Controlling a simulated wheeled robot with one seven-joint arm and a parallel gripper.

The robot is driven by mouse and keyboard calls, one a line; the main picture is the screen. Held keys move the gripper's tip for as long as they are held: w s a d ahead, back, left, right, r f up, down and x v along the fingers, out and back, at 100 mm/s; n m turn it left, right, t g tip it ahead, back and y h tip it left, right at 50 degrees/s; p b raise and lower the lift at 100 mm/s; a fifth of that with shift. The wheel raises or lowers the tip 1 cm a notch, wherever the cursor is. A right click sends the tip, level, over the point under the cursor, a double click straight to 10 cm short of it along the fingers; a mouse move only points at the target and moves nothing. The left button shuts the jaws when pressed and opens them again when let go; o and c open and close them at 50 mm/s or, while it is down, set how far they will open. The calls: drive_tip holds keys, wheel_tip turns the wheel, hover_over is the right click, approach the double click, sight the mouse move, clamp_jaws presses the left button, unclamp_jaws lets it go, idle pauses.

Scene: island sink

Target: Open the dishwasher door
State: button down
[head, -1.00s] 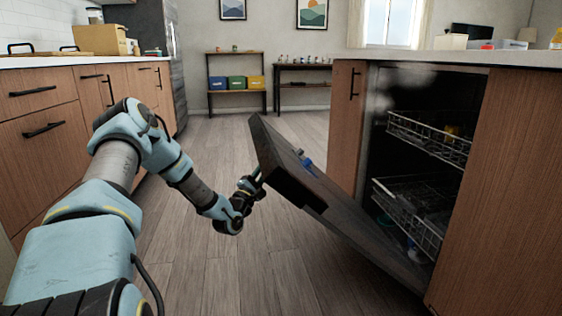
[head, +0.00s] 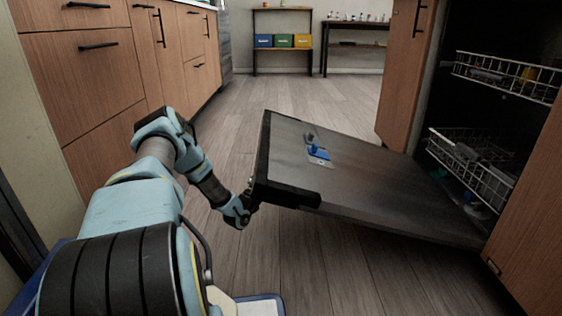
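The dishwasher door (head: 375,185) is swung far down, sloping from the cabinet on the right out over the floor, with its inner face up. A blue detergent flap (head: 319,152) shows on that face. The dishwasher opening shows an upper rack (head: 500,75) and a lower rack (head: 470,160), both inside. My gripper (head: 250,200) is at the door's free outer edge, on its left side. Its fingers are mostly hidden by the door edge, so I cannot tell whether they are open or shut.
Wooden drawers (head: 95,45) line the left side. A cabinet panel (head: 405,70) stands beyond the dishwasher and another is at the right front. Wooden floor (head: 270,95) is clear ahead. Shelves with coloured bins (head: 283,41) stand at the back wall.

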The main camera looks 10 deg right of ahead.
drive_tip(key=shift+f, duration=0.15)
drive_tip(key=c, duration=0.8)
unclamp_jaws()
drive_tip(key=p+v, duration=0.3)
drive_tip(key=v, duration=0.7)
drive_tip(key=shift+s+a+f+p, duration=0.2)
drive_tip(key=shift+s+p, duration=0.1)
drive_tip(key=shift+p, duration=0.1)
drive_tip(key=shift+s, duration=0.1)
